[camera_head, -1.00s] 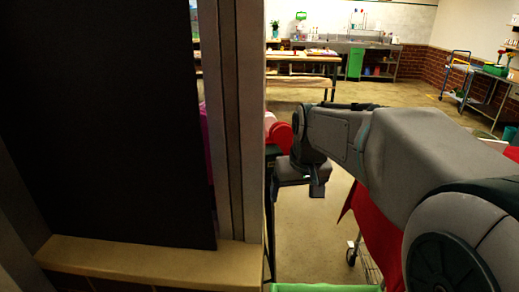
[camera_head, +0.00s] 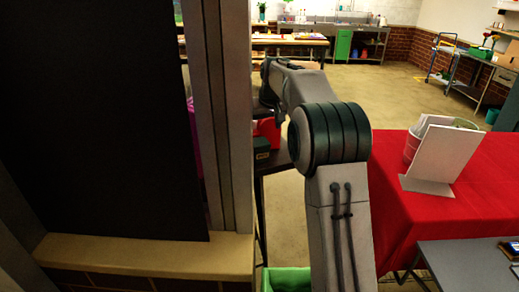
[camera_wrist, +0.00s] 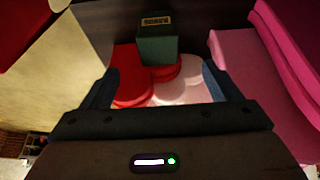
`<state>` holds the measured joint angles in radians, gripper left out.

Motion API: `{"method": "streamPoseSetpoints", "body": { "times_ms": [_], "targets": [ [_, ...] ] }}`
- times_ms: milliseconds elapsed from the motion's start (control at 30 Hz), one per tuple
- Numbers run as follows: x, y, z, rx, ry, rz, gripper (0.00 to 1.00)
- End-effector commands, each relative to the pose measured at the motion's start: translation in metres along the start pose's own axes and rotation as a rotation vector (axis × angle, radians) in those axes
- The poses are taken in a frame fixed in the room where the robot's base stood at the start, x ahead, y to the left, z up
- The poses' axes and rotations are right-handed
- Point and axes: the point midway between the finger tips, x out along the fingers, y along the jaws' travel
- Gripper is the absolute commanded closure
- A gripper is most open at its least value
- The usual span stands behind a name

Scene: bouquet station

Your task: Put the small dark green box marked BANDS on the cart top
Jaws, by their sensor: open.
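The small dark green box (camera_head: 265,148) with a pale label stands on a dark surface just right of the door frame in the head view. In the wrist view, the box (camera_wrist: 157,46) is at top centre, its label partly legible. My gripper (camera_wrist: 158,74) is open, its fingers apart on either side of the view, with the box beyond and between them, not held. In the head view the gripper is hidden behind my arm. A blue-framed cart (camera_head: 441,58) stands at the far right; I cannot tell whether it is the task's cart.
Red and pale rounded things (camera_wrist: 130,82) lie beside the box, with pink pieces (camera_wrist: 262,85) to the right. A dark panel and post (camera_head: 225,120) stand left. A red-covered table (camera_head: 460,205) bears a white card (camera_head: 442,160). A grey tabletop (camera_head: 465,262) and green bin (camera_head: 285,280) are nearer.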

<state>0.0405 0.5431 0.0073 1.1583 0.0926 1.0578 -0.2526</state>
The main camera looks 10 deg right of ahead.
Motion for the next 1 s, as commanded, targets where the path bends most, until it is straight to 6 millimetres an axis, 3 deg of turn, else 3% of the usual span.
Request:
{"method": "streamPoseSetpoints", "body": {
  "times_ms": [400,633,1000],
  "targets": [
    [0.072,-0.001,0.000,-0.001,-0.003,-0.002,0.16],
    [0.088,0.000,0.000,-0.001,-0.002,-0.001,0.16],
    [0.132,0.003,0.000,-0.001,-0.002,-0.001,0.16]
  ]
}}
